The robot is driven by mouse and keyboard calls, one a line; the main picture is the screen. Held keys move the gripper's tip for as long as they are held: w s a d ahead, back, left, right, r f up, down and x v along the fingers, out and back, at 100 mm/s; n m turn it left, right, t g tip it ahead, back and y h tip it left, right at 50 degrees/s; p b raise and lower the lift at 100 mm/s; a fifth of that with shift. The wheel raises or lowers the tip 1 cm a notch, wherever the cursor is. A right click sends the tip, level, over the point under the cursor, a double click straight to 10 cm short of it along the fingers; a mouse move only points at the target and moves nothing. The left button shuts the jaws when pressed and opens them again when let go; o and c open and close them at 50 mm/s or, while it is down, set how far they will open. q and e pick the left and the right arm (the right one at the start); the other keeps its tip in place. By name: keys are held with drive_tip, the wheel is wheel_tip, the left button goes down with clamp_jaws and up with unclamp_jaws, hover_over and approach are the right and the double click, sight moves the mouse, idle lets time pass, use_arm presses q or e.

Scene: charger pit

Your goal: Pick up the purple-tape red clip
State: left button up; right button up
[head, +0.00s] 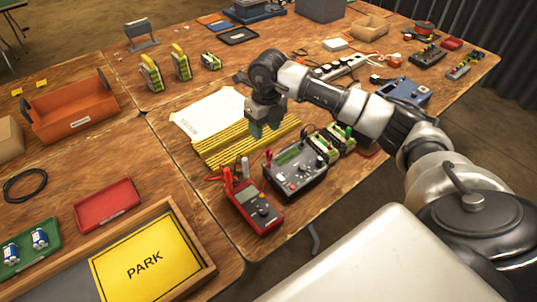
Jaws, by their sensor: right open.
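A red clip (228,180) stands at the top left of the red multimeter (256,206). A pale clip (245,169) stands beside it, and a small red piece (268,157) shows by the back corner of the grey charger box (295,173). I cannot make out purple tape on any of them at this size. My right gripper (265,129) is open and points down over the yellow ribbed strips (235,143), behind the charger box and apart from the clips. No object shows between its fingers. My left gripper is out of view.
Battery packs (323,147) stand right of the charger box. Bare wood lies left of the multimeter.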

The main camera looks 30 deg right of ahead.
sight(269, 151)
drive_tip(key=shift+h, duration=0.3)
drive_tip(key=f, duration=0.2)
drive_tip(key=d+f, duration=0.1)
drive_tip(key=f, duration=0.2)
drive_tip(key=shift+d+f+p, duration=0.1)
drive_tip(key=shift+d+p, duration=0.05)
drive_tip(key=shift+p, duration=0.25)
drive_tip(key=f+p, duration=0.1)
drive_tip(key=f, duration=0.3)
drive_tip(key=shift+s+f, duration=0.1)
drive_tip(key=shift+s, duration=0.1)
drive_tip(key=shift+f, duration=0.55)
drive_tip(key=c, duration=0.8)
